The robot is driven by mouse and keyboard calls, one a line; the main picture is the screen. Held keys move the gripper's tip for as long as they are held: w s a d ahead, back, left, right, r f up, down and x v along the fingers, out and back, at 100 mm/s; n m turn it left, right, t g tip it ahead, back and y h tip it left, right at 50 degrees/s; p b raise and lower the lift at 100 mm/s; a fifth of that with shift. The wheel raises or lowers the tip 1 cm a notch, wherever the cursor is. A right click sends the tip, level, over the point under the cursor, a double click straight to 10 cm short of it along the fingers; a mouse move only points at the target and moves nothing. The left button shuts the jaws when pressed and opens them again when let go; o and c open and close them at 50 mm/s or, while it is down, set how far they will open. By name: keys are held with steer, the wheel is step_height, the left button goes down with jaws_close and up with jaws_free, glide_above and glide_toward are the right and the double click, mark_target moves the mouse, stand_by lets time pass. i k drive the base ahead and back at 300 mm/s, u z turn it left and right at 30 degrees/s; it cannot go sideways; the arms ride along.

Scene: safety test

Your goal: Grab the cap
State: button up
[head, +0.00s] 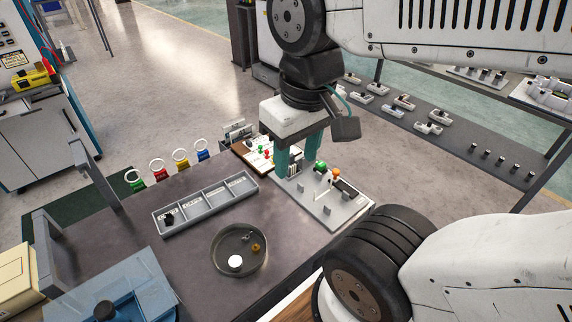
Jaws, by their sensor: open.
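My gripper (297,163) points down with its two teal fingers apart and nothing visible between them. It is over the back left end of a light grey fixture plate (318,216). The plate carries a green piece (320,166), an orange round piece (336,173) and small grey blocks. I cannot tell for sure which thing is the cap. A white round disc (235,262) lies in a dark round dish (222,238) at the front of the table, with small grey and brass-coloured pieces beside it. The dish is well apart from my gripper.
A grey divided tray (206,203) holds a black piece (169,219) in its left compartment. Several coloured ring-topped items (157,170) stand along the table's back edge. A blue case (128,285) sits front left. Bare table (185,268) lies left of the dish.

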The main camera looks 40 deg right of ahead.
mark_target(235, 262)
steer(key=k, duration=0.5)
steer(key=z, duration=2.15)
steer(key=i, duration=0.45)
steer(key=u, duration=2.25)
